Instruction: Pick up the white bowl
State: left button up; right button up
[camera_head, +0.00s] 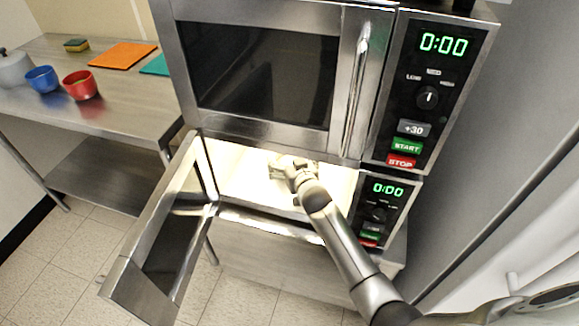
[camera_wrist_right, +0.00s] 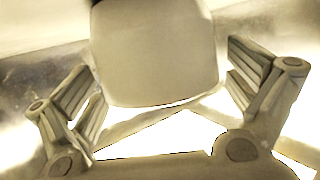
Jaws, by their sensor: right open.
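I cannot make out the bowl in the head view. My left gripper is not in view.
The lower microwave's door (camera_head: 160,235) hangs open to the left. The upper microwave (camera_head: 265,75) is shut just above my gripper.

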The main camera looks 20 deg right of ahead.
jog(key=shift+w+f, duration=0.1)
jog(key=shift+w, duration=0.25)
jog(key=c, duration=1.1)
jog(key=shift+c, duration=0.5)
jog(key=shift+r, duration=0.2)
